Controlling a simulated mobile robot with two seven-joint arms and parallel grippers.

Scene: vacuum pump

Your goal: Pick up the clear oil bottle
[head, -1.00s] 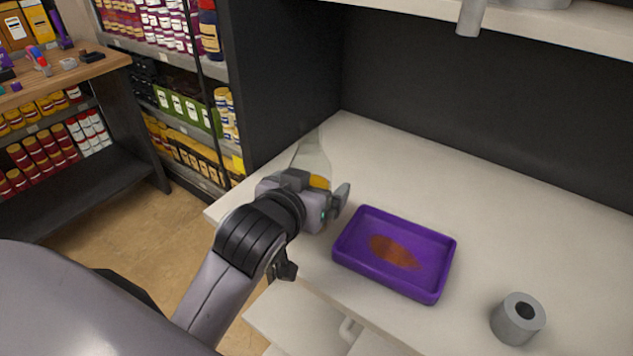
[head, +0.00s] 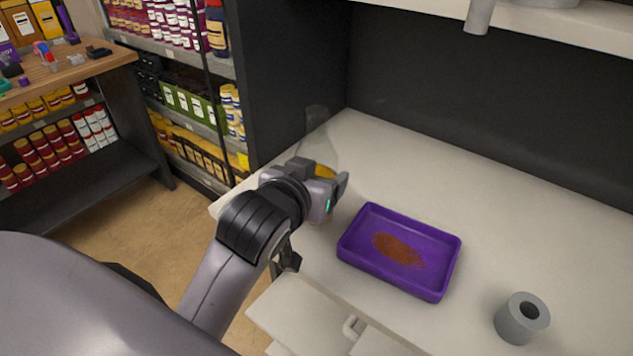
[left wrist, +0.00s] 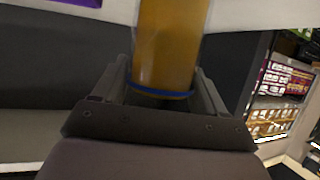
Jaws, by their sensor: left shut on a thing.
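The clear oil bottle (head: 317,148) has a see-through upper part and amber oil inside. In the head view it is above the left corner of the white counter, partly hidden behind my left gripper (head: 340,187). In the left wrist view the amber lower part of the bottle (left wrist: 167,45) stands between the two fingers of my left gripper (left wrist: 163,90), with a blue ring at its end. My left gripper is shut on the bottle. My right gripper is not in view.
A purple tray (head: 446,268) with a rust-brown stain lies on the white counter (head: 490,210), right of my left gripper. A grey cylinder (head: 522,320) stands at the lower right. An open drawer (head: 300,310) juts out below the counter. Shelves (head: 190,90) stand at the left.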

